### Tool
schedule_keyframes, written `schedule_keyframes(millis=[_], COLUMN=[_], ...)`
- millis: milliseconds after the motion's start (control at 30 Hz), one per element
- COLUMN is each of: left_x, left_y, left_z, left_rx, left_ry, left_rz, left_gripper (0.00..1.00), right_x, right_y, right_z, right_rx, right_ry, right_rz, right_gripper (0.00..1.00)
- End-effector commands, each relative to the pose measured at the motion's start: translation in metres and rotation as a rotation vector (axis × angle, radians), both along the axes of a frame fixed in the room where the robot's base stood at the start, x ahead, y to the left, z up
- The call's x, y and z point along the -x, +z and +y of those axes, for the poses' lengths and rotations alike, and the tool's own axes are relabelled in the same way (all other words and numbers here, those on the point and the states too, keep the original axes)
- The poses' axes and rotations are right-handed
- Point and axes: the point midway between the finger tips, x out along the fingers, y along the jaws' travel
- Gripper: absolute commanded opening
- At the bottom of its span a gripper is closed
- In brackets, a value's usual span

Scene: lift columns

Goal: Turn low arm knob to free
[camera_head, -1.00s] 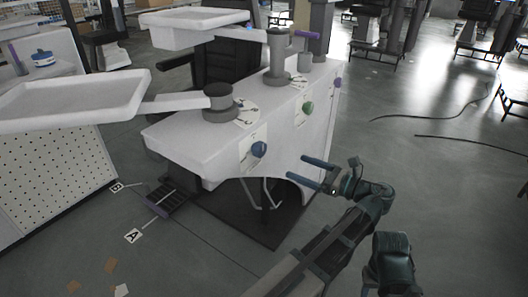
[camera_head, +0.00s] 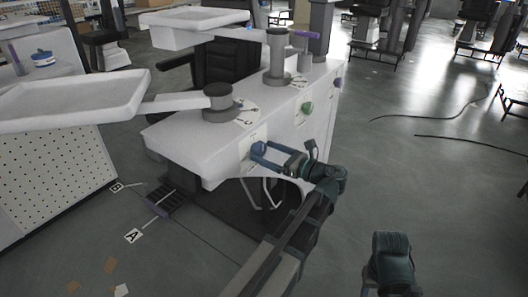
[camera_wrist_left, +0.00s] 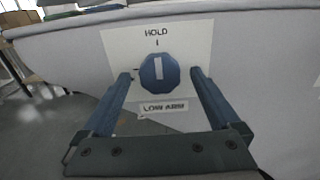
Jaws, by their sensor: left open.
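The low arm knob (camera_wrist_left: 158,78) is blue and many-sided, with a white bar across its face. In the left wrist view the bar stands nearly upright, pointing towards the word HOLD on the white label plate (camera_wrist_left: 118,45). A LOW ARM tag (camera_wrist_left: 164,107) sits below the knob. My left gripper (camera_wrist_left: 162,75) is open, with one blue finger on each side of the knob and a visible gap at both sides. In the head view my left gripper (camera_head: 258,152) is at the knob's place on the cabinet and largely covers it.
The white cabinet (camera_head: 185,143) carries a low tray arm (camera_head: 185,102) and a higher tray (camera_head: 195,18). A green knob (camera_head: 307,108) and a purple knob (camera_head: 338,82) sit further right on its front. Cables (camera_head: 470,140) lie on the open floor at right.

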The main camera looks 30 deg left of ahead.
Motion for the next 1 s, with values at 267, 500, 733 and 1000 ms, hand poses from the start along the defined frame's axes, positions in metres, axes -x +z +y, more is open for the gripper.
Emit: schedule_keyframes(millis=[267, 500, 733, 1000], left_x=[-0.0008, -0.0008, -0.0008, -0.0008], left_y=[0.0000, 0.0000, 0.0000, -0.0001], left_z=[0.0121, 0.0120, 0.0119, 0.0118], left_rx=[0.000, 0.000, 0.000, 0.000], left_ry=[0.000, 0.000, 0.000, 0.000], left_rz=[0.000, 0.000, 0.000, -0.001], left_gripper=[0.96, 0.91, 0.49, 0.12], right_x=[0.0000, 0.0000, 0.0000, 0.0000], right_y=[0.0000, 0.0000, 0.0000, 0.0000], right_z=[0.0000, 0.0000, 0.0000, 0.0000], right_rx=[0.000, 0.000, 0.000, 0.000], right_ry=[0.000, 0.000, 0.000, 0.000], right_rz=[0.000, 0.000, 0.000, 0.000], right_gripper=[0.50, 0.50, 0.50, 0.50])
